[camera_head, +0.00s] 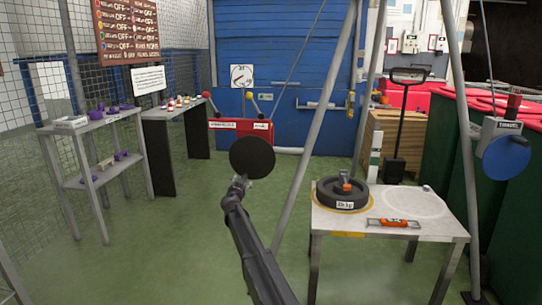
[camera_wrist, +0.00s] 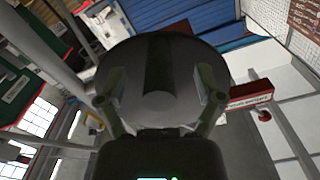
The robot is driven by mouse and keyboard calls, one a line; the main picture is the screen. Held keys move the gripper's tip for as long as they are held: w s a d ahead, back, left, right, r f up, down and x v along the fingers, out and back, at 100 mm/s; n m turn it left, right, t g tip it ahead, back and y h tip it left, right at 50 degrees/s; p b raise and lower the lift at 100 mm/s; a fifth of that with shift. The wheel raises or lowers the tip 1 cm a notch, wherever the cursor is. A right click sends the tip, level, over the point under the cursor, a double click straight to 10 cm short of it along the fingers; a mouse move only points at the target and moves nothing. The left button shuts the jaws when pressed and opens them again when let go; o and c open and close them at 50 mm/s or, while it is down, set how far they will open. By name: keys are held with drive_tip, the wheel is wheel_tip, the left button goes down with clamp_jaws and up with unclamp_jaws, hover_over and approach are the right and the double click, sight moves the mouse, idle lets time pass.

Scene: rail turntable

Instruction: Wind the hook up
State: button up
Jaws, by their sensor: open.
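My gripper (camera_head: 241,181) is raised over the floor left of the work table, its fingers open. In the wrist view my gripper (camera_wrist: 160,101) has one finger on each side of a dark round disc (camera_wrist: 160,72). A black disc (camera_head: 252,157) stands just above the gripper tip in the head view; I cannot tell whether the fingers touch it. A black weight (camera_head: 343,198) lies on the table with an orange-and-grey fitting (camera_head: 346,184) on top. I cannot tell whether this is the hook. A blue wheel (camera_head: 506,159) sits on a grey unit (camera_head: 497,126) at the right.
The white-topped table (camera_head: 420,222) also holds an orange level-like tool (camera_head: 393,223). Grey frame legs (camera_head: 312,130) slant down beside it. A red box (camera_head: 226,138) with levers stands behind the black disc. Shelves (camera_head: 100,180) stand left; green floor (camera_head: 180,245) is open in between.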

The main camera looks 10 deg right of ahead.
drive_tip(key=shift+s, duration=0.1)
drive_tip(key=v, duration=0.8)
idle(0.8)
drive_tip(key=shift+n, duration=0.3)
drive_tip(key=shift+s+a+n, duration=0.1)
drive_tip(key=shift+s+n, duration=0.2)
drive_tip(key=shift+n, duration=4.75)
drive_tip(key=shift+s+a+n, duration=0.1)
drive_tip(key=shift+s+n, duration=0.15)
drive_tip(key=shift+n, duration=4.85)
drive_tip(key=shift+s+a+n, duration=0.1)
drive_tip(key=shift+s+n, duration=0.2)
drive_tip(key=shift+n, duration=4.75)
